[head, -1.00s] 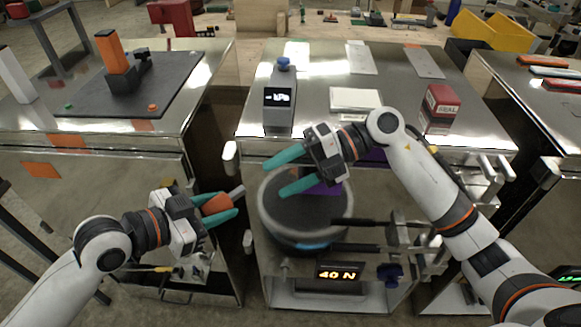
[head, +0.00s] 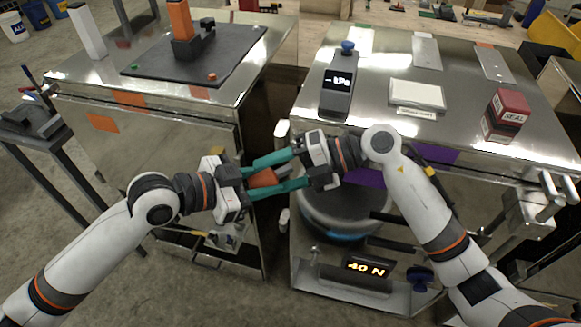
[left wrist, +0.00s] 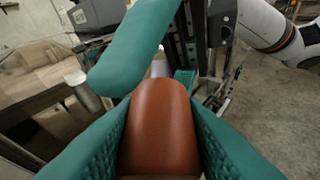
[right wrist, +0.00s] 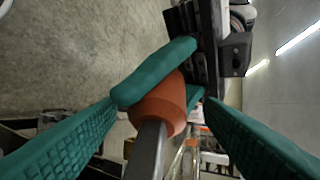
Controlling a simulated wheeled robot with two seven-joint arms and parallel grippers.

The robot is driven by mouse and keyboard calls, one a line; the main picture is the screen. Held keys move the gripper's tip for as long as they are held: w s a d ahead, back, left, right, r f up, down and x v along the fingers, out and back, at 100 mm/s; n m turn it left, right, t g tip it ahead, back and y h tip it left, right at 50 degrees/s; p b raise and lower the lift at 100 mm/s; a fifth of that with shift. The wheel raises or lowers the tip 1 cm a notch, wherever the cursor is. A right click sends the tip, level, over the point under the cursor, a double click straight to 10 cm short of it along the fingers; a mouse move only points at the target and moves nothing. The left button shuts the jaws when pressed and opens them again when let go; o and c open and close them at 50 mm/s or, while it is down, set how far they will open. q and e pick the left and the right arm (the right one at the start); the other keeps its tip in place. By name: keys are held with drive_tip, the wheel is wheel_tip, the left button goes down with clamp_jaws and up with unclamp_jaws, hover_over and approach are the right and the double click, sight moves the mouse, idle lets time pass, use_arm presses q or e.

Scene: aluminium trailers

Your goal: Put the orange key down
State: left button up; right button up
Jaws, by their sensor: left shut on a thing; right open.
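The orange key (head: 262,179) has an orange handle and a grey shaft. My left gripper (head: 252,178) is shut on its handle (left wrist: 162,120), which fills the space between the teal fingers in the left wrist view. My right gripper (head: 282,172) is open and faces the left one from the other side. In the right wrist view the grey shaft (right wrist: 149,150) runs between the open right fingers, apart from both. The shaft is mostly hidden in the head view.
The left trailer top carries a black board (head: 222,62) with an orange block (head: 181,20). The right trailer carries a gauge (head: 338,92), a white block (head: 417,95) and a red SEAL box (head: 507,113). Below are a round drum (head: 350,212) and a 40 N display (head: 368,267). A gap separates the trailers.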

drive_tip(key=shift+c, duration=0.2)
drive_tip(key=c, duration=0.9)
use_arm(q)
drive_tip(key=o, duration=1.3)
drive_tip(key=shift+c, duration=0.2)
use_arm(e)
drive_tip(key=shift+c, duration=1.3)
